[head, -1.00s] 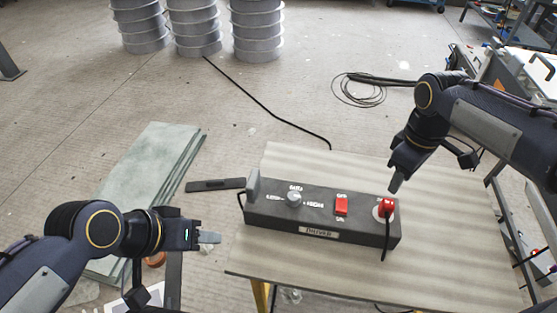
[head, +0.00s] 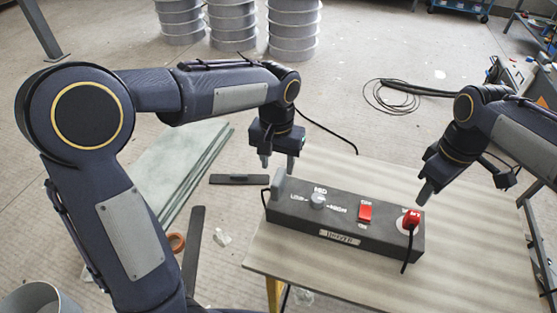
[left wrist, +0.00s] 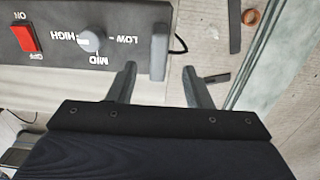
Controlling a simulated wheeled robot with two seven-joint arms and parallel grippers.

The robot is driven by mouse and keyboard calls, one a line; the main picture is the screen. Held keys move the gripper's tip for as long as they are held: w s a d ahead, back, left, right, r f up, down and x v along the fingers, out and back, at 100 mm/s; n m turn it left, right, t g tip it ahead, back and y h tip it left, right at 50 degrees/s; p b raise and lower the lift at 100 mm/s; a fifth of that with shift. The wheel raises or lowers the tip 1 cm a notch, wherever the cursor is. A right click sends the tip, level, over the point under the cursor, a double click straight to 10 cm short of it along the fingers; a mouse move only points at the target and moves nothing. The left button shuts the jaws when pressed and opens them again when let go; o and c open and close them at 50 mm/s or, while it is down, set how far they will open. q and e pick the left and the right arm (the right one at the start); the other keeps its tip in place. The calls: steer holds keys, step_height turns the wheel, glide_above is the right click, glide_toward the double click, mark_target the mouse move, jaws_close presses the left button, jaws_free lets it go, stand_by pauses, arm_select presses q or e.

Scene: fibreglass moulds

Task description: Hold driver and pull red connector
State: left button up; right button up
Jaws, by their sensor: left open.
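The driver (head: 381,238) is a dark grey box on the table, with a knob (head: 318,201), a red switch (head: 365,212) and an upright grey handle plate (head: 278,185) at its left end. The red connector (head: 411,218) sits in the driver's right end with a black cable hanging down the front. My left gripper (head: 277,162) is open and empty, pointing down above the handle plate. In the left wrist view the handle plate (left wrist: 159,52) lies ahead of the open fingers (left wrist: 158,85). My right gripper (head: 424,196) is just above the connector, apart from it; its jaw gap does not show.
The wooden table (head: 470,255) is bare around the driver. Pale green sheets (head: 180,165) lie stacked on the floor at left, near a dark flat bar (head: 239,179) and an orange tape roll (head: 177,242). Stacked grey ribbed cylinders (head: 232,25) stand at the back.

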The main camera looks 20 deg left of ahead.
mark_target(279, 176)
arm_select(q)
steer(key=shift+w+d+f, duration=0.1)
steer(key=shift+w+f, duration=0.05)
steer(key=shift+f, duration=0.15)
step_height(279, 176, down, 7)
steer(key=shift+f, duration=0.2)
steer(key=shift+c, duration=0.3)
jaws_close()
stand_by(1.1)
arm_select(e)
steer(key=shift+o, duration=1.6)
steer(key=m, duration=0.2)
steer(key=f+m, duration=0.1)
steer(key=m, duration=0.2)
steer(key=shift+f+m, duration=0.15)
steer(key=shift+m, duration=0.15)
steer(key=m, duration=0.2)
steer(key=f+m, duration=0.1)
steer(key=m, duration=0.2)
